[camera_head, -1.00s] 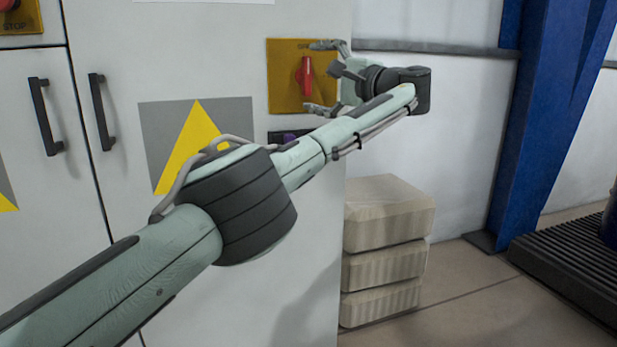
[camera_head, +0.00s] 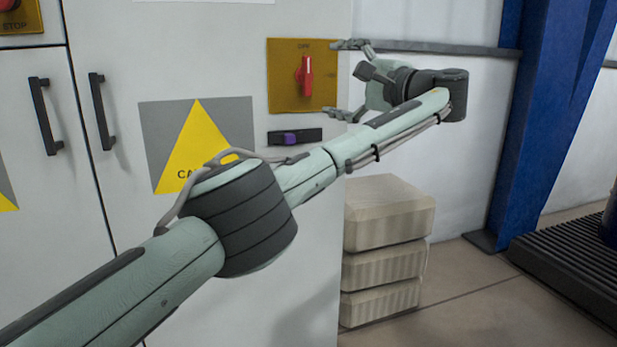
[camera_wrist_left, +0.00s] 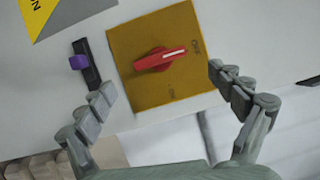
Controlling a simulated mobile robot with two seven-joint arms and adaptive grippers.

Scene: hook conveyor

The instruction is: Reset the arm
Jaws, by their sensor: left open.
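My left gripper (camera_head: 343,79) is open and empty in the head view, just right of the cabinet's switch panel. Its two fingers point left toward the cabinet and are apart from the red switch handle (camera_head: 306,76). That handle stands upright on a yellow plate (camera_head: 284,92). In the left wrist view the spread fingers of my left gripper (camera_wrist_left: 162,84) frame the lower part of the yellow plate (camera_wrist_left: 130,45), with the red handle (camera_wrist_left: 160,60) beyond them and untouched. My right gripper is in neither view.
A black strip with a purple slider (camera_head: 291,138) sits below the plate on the white cabinet (camera_head: 300,240). Cabinet door handles (camera_head: 101,112) stand out at left. Several stacked beige blocks (camera_head: 388,215) lie on the floor beside the cabinet. A blue column (camera_head: 545,120) stands at right.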

